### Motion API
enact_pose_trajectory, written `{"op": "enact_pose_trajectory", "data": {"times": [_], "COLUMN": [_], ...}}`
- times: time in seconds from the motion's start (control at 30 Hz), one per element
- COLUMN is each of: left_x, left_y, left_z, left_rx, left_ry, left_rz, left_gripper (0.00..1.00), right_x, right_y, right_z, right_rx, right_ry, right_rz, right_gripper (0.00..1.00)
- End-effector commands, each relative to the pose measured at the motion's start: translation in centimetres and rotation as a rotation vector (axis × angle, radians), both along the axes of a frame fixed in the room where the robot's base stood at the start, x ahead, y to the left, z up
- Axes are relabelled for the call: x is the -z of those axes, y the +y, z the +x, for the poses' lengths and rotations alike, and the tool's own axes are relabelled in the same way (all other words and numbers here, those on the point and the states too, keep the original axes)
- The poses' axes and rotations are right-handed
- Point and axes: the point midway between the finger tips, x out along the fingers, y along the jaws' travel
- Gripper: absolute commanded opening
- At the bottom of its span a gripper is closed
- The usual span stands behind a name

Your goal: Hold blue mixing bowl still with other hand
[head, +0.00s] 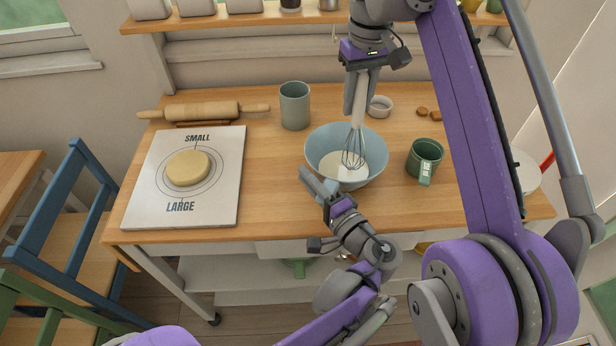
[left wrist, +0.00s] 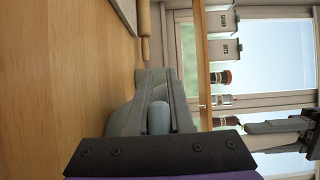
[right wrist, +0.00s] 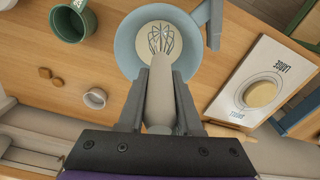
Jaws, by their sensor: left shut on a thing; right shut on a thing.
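The blue mixing bowl (head: 376,142) stands upright on the wooden worktop with pale liquid (head: 342,172) in its bottom. My left gripper (head: 320,186) is shut on the bowl at its front-left edge; the fingers hide the exact contact. The right wrist view also shows the bowl (right wrist: 126,48) and my left gripper (right wrist: 213,24) beside it. My right gripper (head: 358,92) is shut on the pale handle of a whisk (head: 358,112) above the bowl. The whisk's wire head (right wrist: 162,42) is down inside the bowl.
A green mug (head: 425,158) stands close right of the bowl, and a grey-green canister (head: 295,106) behind left. A small white ramekin (head: 380,106) and brown cookies (head: 428,113) lie behind right. A board with dough (head: 188,168) and a rolling pin (head: 205,111) are left.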

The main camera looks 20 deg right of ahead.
Motion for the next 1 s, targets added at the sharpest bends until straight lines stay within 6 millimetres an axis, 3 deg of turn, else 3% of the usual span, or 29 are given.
{"op": "enact_pose_trajectory", "data": {"times": [0.83,0.87,1.0], "left_x": [0.28,0.28,0.29], "left_y": [0.0,0.0,0.01], "left_z": [0.0,0.0,0.0], "left_rx": [0.0,0.0,0.0], "left_ry": [0.0,0.0,0.0], "left_rz": [0.0,0.0,0.0], "left_gripper": [0.0,0.25,0.5], "right_x": [0.27,0.27,0.27], "right_y": [0.0,0.0,0.0], "right_z": [-0.01,-0.01,-0.01], "right_rx": [0.0,0.0,0.0], "right_ry": [0.001,0.001,0.001], "right_rz": [0.0,0.0,0.0], "right_gripper": [0.0,0.0,0.0]}}
